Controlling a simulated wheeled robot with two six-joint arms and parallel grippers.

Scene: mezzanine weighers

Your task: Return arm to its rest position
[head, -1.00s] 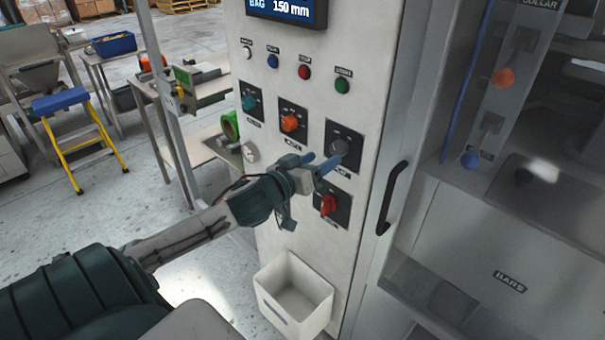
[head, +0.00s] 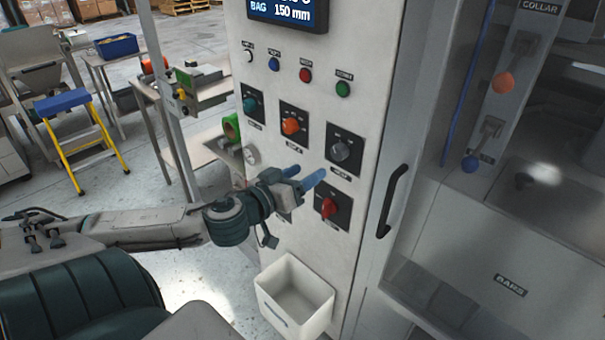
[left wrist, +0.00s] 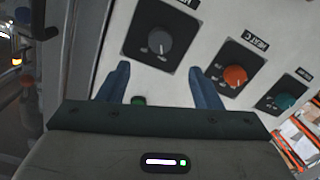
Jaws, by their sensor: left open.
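My left gripper (head: 303,175) is open and empty in front of the machine's control panel (head: 285,215), left of the red knob (head: 329,207) and below the orange knob (head: 291,126). The grey knob (head: 340,151) is up and to the right of its blue fingertips and is clear of them. In the left wrist view the two blue fingers (left wrist: 160,85) stand apart with nothing between them but panel. The grey knob (left wrist: 159,38) and orange knob (left wrist: 236,75) lie beyond the fingertips there. My right gripper is not in view.
A white open bin (head: 296,297) is mounted low on the panel, below my left gripper. A black door handle (head: 392,200) stands out right of the panel. A yellow step stool (head: 80,140) and a work table (head: 180,125) are at left. Open floor lies between them.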

